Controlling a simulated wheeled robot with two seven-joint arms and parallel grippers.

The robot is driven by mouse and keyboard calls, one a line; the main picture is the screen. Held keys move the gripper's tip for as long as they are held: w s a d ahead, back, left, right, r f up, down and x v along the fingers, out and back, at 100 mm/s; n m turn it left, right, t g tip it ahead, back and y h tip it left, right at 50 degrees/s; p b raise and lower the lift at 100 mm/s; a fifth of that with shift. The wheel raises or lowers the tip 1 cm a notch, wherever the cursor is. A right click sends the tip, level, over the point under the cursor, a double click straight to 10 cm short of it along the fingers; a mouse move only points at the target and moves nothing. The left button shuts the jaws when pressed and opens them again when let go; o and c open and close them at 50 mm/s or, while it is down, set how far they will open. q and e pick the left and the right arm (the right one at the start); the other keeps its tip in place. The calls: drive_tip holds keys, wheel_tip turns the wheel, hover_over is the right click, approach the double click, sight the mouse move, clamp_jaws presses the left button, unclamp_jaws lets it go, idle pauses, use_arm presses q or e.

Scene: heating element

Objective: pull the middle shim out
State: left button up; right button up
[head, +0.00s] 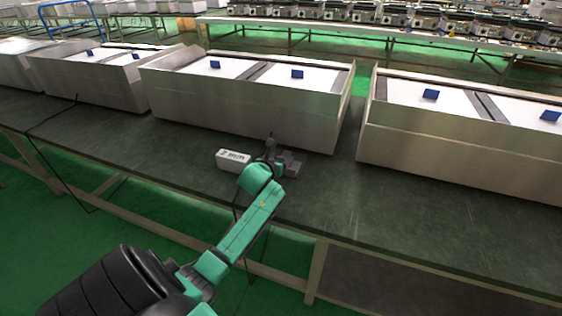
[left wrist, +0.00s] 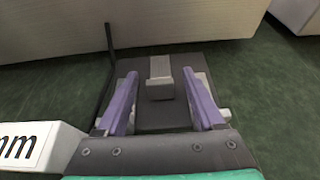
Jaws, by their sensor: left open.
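My left gripper (head: 274,156) is over the dark workbench in the head view, just right of a white block (head: 233,160) marked "2 mm". In the left wrist view my left gripper (left wrist: 159,76) is open, with a purple finger on each side of a small grey tab (left wrist: 160,88). The tab stands on a dark flat piece (left wrist: 190,58); both fingers appear apart from it. I cannot tell for sure whether this tab is the middle shim. The white block shows partly at the lower left of the wrist view (left wrist: 35,146). My right gripper is not in view.
A long metal box (head: 240,105) with blue tabs on its white top stands right behind the gripper. Another such box (head: 455,140) stands to the right. The workbench (head: 420,220) is clear at front right. A thin dark upright rod (left wrist: 110,50) stands left of the fingers.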

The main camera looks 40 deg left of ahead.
use_arm(q)
drive_tip(key=shift+w+a+f, duration=0.1)
drive_tip(key=shift+w, duration=0.2)
clamp_jaws()
idle(1.2)
